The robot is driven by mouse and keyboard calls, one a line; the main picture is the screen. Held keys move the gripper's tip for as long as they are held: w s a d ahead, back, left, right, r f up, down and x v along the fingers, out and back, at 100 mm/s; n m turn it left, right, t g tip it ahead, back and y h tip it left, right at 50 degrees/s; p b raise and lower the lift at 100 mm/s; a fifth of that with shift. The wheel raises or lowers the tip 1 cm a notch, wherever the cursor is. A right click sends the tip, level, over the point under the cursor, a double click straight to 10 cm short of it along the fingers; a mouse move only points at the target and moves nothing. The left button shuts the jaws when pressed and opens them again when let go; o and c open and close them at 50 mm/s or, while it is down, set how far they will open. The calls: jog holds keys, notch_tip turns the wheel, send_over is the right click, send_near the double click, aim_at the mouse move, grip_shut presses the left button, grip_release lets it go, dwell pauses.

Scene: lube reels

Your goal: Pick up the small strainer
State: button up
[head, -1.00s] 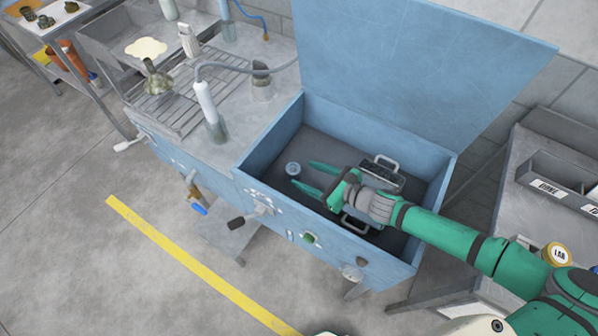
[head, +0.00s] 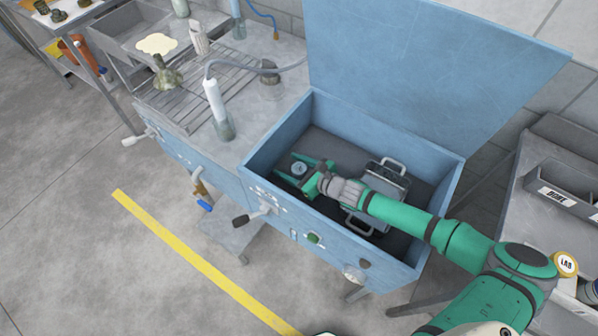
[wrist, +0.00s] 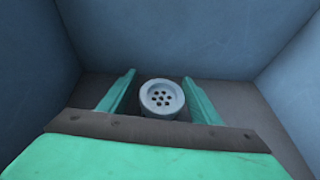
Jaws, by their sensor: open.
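The small strainer (wrist: 162,98) is a round, pale grey cup with several dark holes in its face. In the wrist view it sits between the two green fingers of my gripper (wrist: 160,95), with a gap visible on each side. In the head view the strainer (head: 299,168) lies on the dark floor of the blue bin, near its left end. My gripper (head: 304,170) is open, low inside the bin, with one finger on either side of the strainer.
The blue bin (head: 262,150) has walls all round and a raised lid (head: 430,70) behind. A grey basket with handles (head: 388,185) stands in the bin, right of my gripper and partly behind my arm. A bench with a white-topped bottle (head: 216,105) adjoins on the left.

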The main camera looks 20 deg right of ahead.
jog(key=c, duration=1.2)
jog(key=shift+r, duration=0.1)
notch_tip(320, 180, up, 18)
dwell(0.5)
